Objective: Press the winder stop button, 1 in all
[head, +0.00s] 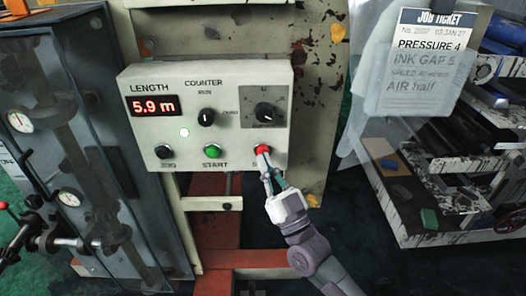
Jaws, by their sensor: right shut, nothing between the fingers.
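The winder control box (222,89) is a cream panel in the middle of the head view. Its red button (262,149) sits at the lower right, with the label below it mostly hidden by my gripper. My right gripper (264,160) is shut and empty, with its fingertips at the red button's lower edge; I cannot tell whether they press it. A green START button (212,151) and a black button (163,152) sit to the left. The red display (154,105) reads 5.9 m. My left gripper is not in view.
A grey machine cabinet (100,150) with gauges stands at the left. A job ticket (428,60) in a clear sleeve hangs at the upper right. A paint-spattered shelf (440,238) with rollers stands at the right. Dark floor shows between.

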